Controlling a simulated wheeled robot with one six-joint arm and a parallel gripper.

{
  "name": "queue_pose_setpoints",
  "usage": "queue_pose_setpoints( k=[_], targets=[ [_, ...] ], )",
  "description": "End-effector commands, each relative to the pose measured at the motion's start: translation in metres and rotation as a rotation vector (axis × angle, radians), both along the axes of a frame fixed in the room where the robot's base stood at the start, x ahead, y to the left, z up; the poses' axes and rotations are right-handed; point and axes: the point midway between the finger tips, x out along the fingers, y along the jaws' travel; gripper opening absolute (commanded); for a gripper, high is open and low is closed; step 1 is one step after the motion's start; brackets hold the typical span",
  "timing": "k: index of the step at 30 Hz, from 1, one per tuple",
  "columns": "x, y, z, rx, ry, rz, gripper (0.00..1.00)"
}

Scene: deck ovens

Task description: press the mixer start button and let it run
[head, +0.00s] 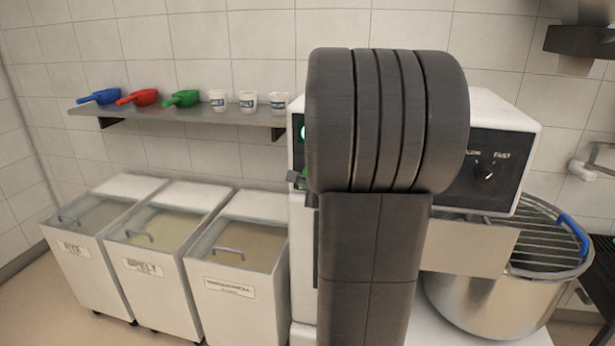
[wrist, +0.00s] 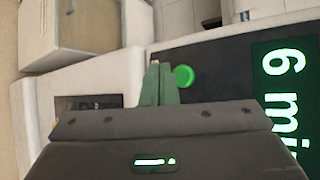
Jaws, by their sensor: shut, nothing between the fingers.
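The mixer (head: 505,120) stands at the right in the head view, with a steel bowl (head: 490,305) under a wire guard. Its dark front panel (wrist: 225,60) shows in the wrist view, with a round green button (wrist: 184,76) and a lit green display (wrist: 285,80) reading "6 mi", cut off by the frame. My gripper (wrist: 160,80) is shut and empty, its green-grey fingers beside the button in the picture. I cannot tell whether they touch the panel. In the head view my arm hides the middle of the panel; a green glow (head: 302,130) shows at its left edge.
A knob (head: 486,172) marked "FAST" sits on the panel's right. Several flour bins (head: 150,262) stand at the left, below a wall shelf (head: 180,115) with coloured scoops and white tubs. The floor at lower left is clear.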

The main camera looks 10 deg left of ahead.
Motion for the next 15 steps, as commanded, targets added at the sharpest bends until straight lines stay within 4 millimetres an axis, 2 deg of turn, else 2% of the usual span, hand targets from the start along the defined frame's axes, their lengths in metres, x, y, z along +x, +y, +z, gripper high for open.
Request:
queue_pose_setpoints(
  k=[7, 15],
  targets=[
    [-0.024, 0.001, 0.0, 0.0, -0.001, 0.0, 0.0],
    [-0.031, 0.001, 0.0, 0.0, 0.0, 0.0, 0.0]
  ],
)
